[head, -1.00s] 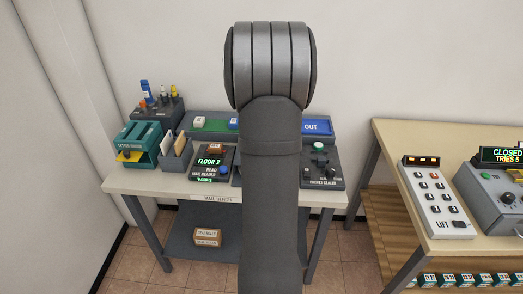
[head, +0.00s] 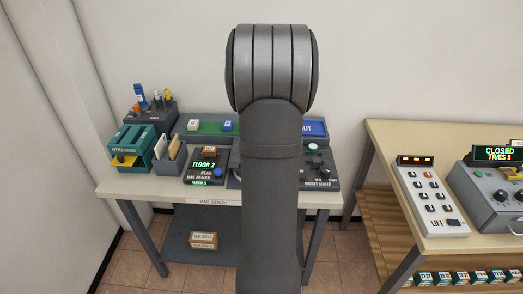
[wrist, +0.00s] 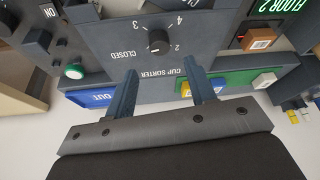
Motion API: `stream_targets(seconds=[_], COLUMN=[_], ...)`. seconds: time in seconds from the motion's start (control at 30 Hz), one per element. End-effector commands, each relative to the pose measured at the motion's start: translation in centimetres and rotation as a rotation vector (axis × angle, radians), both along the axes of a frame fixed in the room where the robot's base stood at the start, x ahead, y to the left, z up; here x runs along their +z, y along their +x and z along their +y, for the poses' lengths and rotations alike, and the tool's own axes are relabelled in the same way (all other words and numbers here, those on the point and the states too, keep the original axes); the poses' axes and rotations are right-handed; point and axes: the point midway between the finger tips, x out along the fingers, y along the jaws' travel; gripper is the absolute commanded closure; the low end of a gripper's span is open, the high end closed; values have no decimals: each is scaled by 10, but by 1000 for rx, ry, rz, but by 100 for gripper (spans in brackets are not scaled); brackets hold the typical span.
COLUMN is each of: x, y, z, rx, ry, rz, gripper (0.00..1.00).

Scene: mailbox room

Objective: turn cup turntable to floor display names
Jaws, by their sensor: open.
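The cup sorter panel (wrist: 120,45) is dark grey and appears upside down in the wrist view. Its black round knob (wrist: 159,41) has marks 2, 4 and CLOSED around it. I cannot tell surely which mark the knob points to. My gripper (wrist: 163,73) is open and empty, its two fingers apart over the panel near the CUP SORTER lettering, with the knob beyond the tips. The floor display (head: 204,164) reads FLOOR 2 in green; part of it shows in the wrist view (wrist: 280,5). In the head view my arm hides the sorter and gripper.
A blue OUT tray (wrist: 90,97) and a green tray (wrist: 232,79) with small blocks flank the fingers. A brown-topped block (wrist: 262,40) sits by the display. A teal letter rack (head: 130,145) stands left on the mail bench (head: 150,188). A lift panel (head: 431,200) is on the right table.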

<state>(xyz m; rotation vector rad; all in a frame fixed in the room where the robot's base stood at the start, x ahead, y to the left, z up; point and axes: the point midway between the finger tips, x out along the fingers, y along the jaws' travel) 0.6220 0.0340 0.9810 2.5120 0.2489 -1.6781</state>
Motion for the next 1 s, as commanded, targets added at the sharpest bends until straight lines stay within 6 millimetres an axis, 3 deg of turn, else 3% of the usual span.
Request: stream_targets(seconds=[0.2,0.4,0.83,1.0], x=[-39,-59,-67,-67], y=[15,24,27,27], z=[3,5,5,5], rx=[0,-1,-1,-1], ry=[0,0,0,0], rz=[3,1,-1,-1], gripper=[50,50,50,83])
